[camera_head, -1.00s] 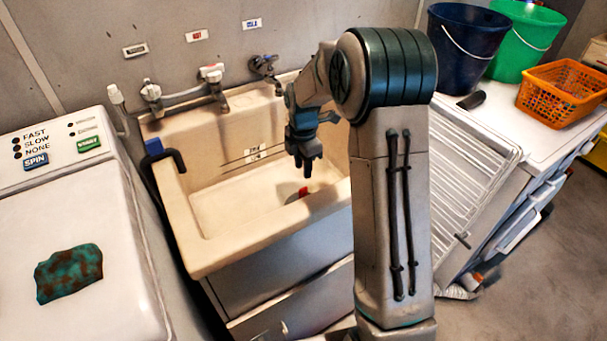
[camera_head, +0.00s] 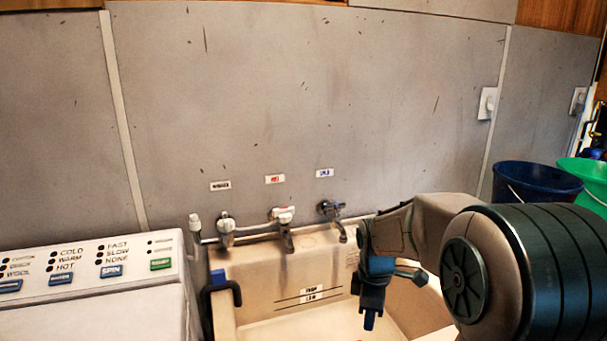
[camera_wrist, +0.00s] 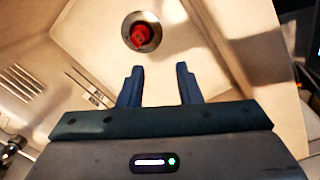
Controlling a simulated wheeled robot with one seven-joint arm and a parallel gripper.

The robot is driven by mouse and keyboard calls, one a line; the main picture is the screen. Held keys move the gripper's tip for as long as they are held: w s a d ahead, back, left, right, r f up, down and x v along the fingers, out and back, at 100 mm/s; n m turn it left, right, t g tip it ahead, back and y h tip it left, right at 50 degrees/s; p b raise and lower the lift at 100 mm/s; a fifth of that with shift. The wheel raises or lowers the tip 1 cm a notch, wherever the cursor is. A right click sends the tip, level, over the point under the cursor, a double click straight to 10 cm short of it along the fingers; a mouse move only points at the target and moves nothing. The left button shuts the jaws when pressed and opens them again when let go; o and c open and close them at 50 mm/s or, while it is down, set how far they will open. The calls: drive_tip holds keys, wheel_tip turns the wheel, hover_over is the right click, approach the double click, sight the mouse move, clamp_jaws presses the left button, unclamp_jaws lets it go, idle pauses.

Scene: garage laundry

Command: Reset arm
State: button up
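My gripper (camera_head: 371,318) hangs pointing down over the beige laundry sink (camera_head: 270,322), in front of the taps. In the wrist view, my gripper (camera_wrist: 160,84) has its two dark fingers apart with nothing between them. Beyond the fingertips, the sink floor (camera_wrist: 95,35) shows a round drain with a red thing (camera_wrist: 140,36) in it. My arm covers the right part of the sink in the head view.
Taps (camera_head: 284,226) stand at the back of the sink. A white washing machine (camera_head: 90,310) is at the left. Blue (camera_head: 535,188) and green (camera_head: 585,180) buckets stand at the right. A grey wall (camera_head: 300,110) rises behind the sink.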

drive_tip(key=s+r+m+p, duration=0.1)
drive_tip(key=s+r+m, duration=0.2)
drive_tip(key=s+m, duration=0.2)
drive_tip(key=s+r+m+t+p, duration=0.1)
drive_tip(key=s+r+m+p, duration=0.1)
drive_tip(key=s+m, duration=0.3)
drive_tip(key=s+r+m+p, duration=0.1)
drive_tip(key=s+r+m, duration=0.3)
drive_tip(key=s, duration=0.5)
drive_tip(key=shift+s+r+m+t, duration=0.3)
drive_tip(key=shift+r+m+t, duration=0.1)
drive_tip(key=shift+m, duration=0.1)
